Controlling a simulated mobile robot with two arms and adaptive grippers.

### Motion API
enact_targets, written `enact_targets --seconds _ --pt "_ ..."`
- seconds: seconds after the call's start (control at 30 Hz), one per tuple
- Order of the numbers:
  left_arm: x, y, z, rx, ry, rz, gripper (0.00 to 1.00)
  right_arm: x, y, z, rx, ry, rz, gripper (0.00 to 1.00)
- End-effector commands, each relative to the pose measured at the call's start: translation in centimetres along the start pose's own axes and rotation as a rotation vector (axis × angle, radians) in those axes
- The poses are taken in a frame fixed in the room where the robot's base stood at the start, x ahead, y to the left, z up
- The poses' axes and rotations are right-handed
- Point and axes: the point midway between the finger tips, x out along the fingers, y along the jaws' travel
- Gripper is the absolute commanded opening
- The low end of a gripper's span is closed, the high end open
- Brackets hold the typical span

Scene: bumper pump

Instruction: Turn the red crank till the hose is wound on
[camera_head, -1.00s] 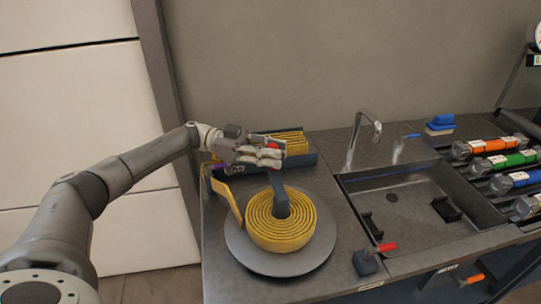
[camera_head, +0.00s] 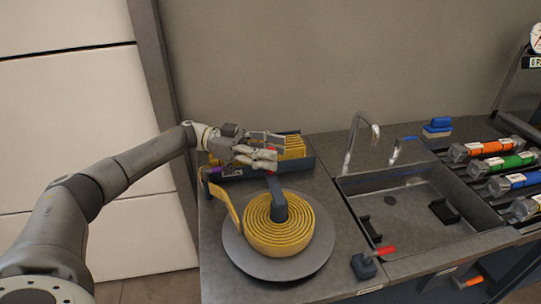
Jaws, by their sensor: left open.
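The yellow hose (camera_head: 262,236) lies coiled in a flat spiral on a round grey reel plate (camera_head: 252,268), with a loose strip (camera_head: 224,203) rising from its left side towards the back. A dark crank arm (camera_head: 276,194) stands out from the reel's middle towards the back. A bit of the crank's red handle (camera_head: 271,173) shows just under my left gripper's fingers. My left gripper (camera_head: 277,148) is open at the handle, with its fingers pointing right; they hide most of the handle, and contact cannot be told. My right gripper is not in view.
Behind the reel stands a dark tray (camera_head: 307,163) with folded yellow hose (camera_head: 293,147). To the right are a sink (camera_head: 410,203), a tap (camera_head: 362,130) and a red-handled lever (camera_head: 384,251). Coloured cylinders (camera_head: 484,148) lie farther right. A wall closes off the back.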

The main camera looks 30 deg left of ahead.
Motion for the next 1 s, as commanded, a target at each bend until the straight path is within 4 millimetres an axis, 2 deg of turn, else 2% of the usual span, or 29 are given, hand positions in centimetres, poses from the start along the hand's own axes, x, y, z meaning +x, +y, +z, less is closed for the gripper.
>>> enact_targets --seconds 0.2,0.43,0.6,0.8,1.0 --pt "0.0 0.0 -4.5 0.006 0.0 0.0 0.45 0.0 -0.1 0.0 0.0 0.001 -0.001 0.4" --pt "0.0 0.0 -7.8 0.004 0.001 0.0 0.45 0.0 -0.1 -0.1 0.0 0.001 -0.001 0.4" --pt "0.0 0.0 -8.6 0.002 0.002 0.0 0.45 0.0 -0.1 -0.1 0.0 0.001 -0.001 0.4" --pt "0.0 0.0 -8.6 0.001 0.001 0.0 0.45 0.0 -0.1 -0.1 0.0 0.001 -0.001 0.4" --pt "-0.7 0.3 -7.6 -0.007 0.013 -0.015 0.21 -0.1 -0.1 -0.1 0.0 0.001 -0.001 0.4"
